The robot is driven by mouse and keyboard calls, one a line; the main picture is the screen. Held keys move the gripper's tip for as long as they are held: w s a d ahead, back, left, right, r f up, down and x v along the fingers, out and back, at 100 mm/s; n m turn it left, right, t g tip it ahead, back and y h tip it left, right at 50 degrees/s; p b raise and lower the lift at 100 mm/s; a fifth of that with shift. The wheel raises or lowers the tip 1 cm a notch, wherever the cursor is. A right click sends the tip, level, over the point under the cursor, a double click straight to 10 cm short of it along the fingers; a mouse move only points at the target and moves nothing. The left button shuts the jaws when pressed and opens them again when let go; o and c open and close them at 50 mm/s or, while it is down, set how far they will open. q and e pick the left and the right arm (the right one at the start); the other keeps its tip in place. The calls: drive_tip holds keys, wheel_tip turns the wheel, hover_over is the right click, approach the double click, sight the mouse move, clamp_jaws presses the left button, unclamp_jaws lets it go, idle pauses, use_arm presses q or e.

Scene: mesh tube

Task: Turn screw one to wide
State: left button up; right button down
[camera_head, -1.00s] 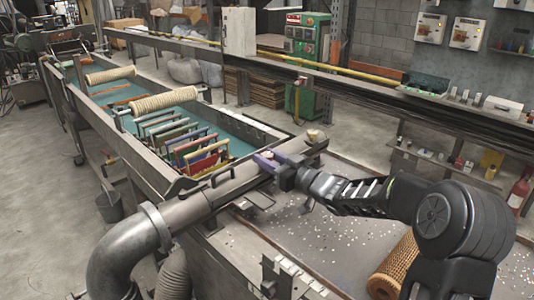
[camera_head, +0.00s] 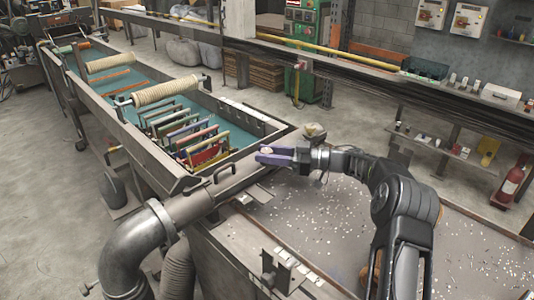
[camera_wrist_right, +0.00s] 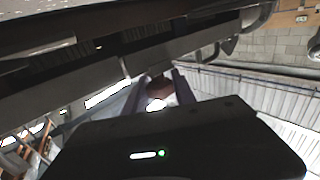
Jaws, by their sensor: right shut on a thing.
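A grey metal duct (camera_head: 240,182) runs along the near end of the teal-lined tank. My right gripper (camera_head: 267,152) is at the duct's upper side, its purple fingers around a small pale screw knob (camera_head: 266,149). In the right wrist view, the fingers (camera_wrist_right: 158,92) close around a round brownish knob (camera_wrist_right: 160,87), the same screw knob as far as I can tell. A second brass-coloured knob (camera_head: 314,130) sits at the duct's far right end, apart from the fingers. No label tells the screws apart. My left gripper is out of view.
The tank (camera_head: 215,118) holds several coloured frames behind the duct, with rope-wound rollers (camera_head: 165,93) across it. A speckled tabletop (camera_head: 330,225) lies below my right arm. A large bent pipe (camera_head: 130,250) is at the near left.

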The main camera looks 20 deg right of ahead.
drive_tip(key=shift+r, duration=0.2)
drive_tip(key=c, duration=1)
unclamp_jaws()
drive_tip(key=shift+f, duration=0.1)
drive_tip(key=shift+c, duration=0.2)
drive_tip(key=shift+d, duration=0.1)
drive_tip(key=shift+s+d, duration=0.2)
drive_tip(key=shift+d, duration=0.05)
drive_tip(key=b+v, duration=0.2)
drive_tip(key=v, duration=0.5)
